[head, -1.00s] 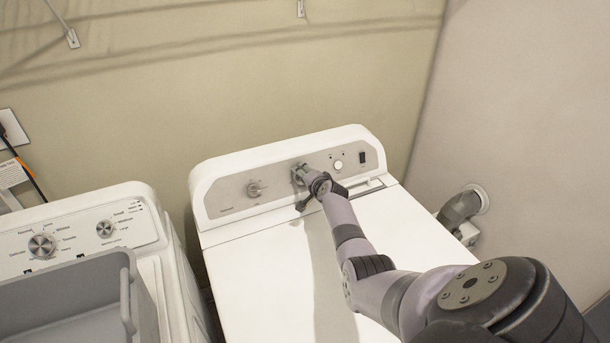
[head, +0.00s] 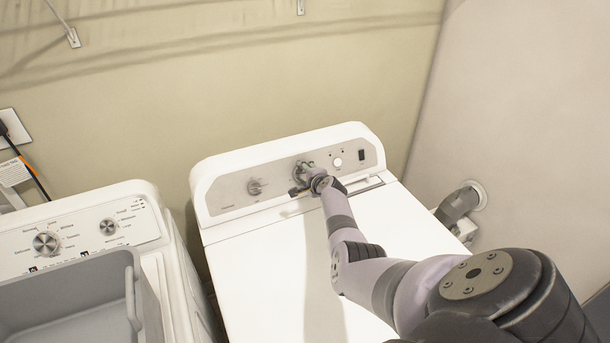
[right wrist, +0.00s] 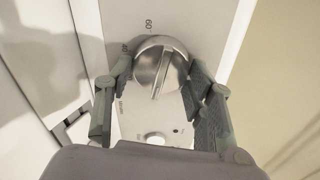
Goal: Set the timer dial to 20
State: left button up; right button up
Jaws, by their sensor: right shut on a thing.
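The timer dial (right wrist: 161,66) is a round silver knob with a raised ridge, on the grey control panel of the right-hand white machine. Marks "60" and what looks like "40" show beside it in the right wrist view. The ridge slants slightly there, its near end toward the white button; the exact setting cannot be read. My right gripper (head: 305,173) reaches the panel in the head view and hides most of the dial. In the right wrist view its fingers (right wrist: 158,88) are shut on the dial, one on each side. My left gripper is not in view.
The same panel (head: 228,192) holds another knob (head: 254,187) at left, a white button (head: 337,162) and a dark switch (head: 361,155) at right. A second machine with a grey basket (head: 75,290) on it stands at left. A wall pipe (head: 458,205) is at right.

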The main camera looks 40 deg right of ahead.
jog(key=shift+f, duration=0.1)
jog(key=o, duration=1.2)
jog(key=shift+c, duration=0.2)
jog(key=v, duration=1.2)
